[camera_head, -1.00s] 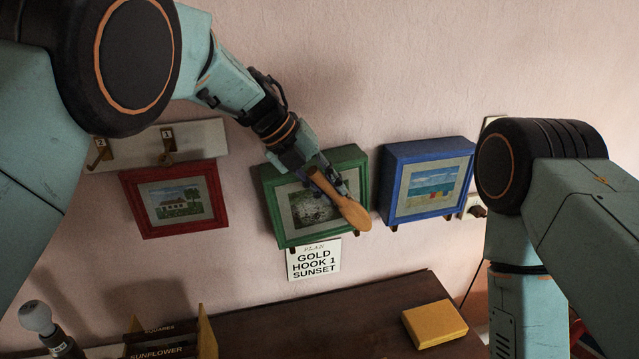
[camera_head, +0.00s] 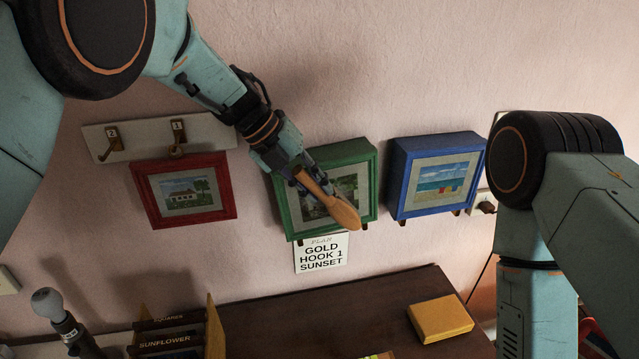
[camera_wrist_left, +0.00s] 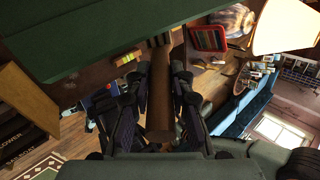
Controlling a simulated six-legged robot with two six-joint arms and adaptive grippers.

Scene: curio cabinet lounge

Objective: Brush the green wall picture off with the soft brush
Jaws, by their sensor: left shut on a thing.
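The green wall picture (camera_head: 347,153) hangs on the wall between a red and a blue one. My left gripper (camera_head: 304,178) is in front of its left half, shut on the wooden soft brush (camera_head: 343,212). The brush slants down to the right across the lower part of the picture and covers some of it. I cannot tell whether it touches the picture. In the left wrist view the brush (camera_wrist_left: 160,85) stands between the fingers, close to a broad green edge at the top, which seems to be the picture's frame. My right gripper is out of view.
The red picture (camera_head: 224,180) hangs left below a hook board (camera_head: 148,139), the blue picture (camera_head: 398,178) right. A plan card (camera_head: 320,253) is below the green one.

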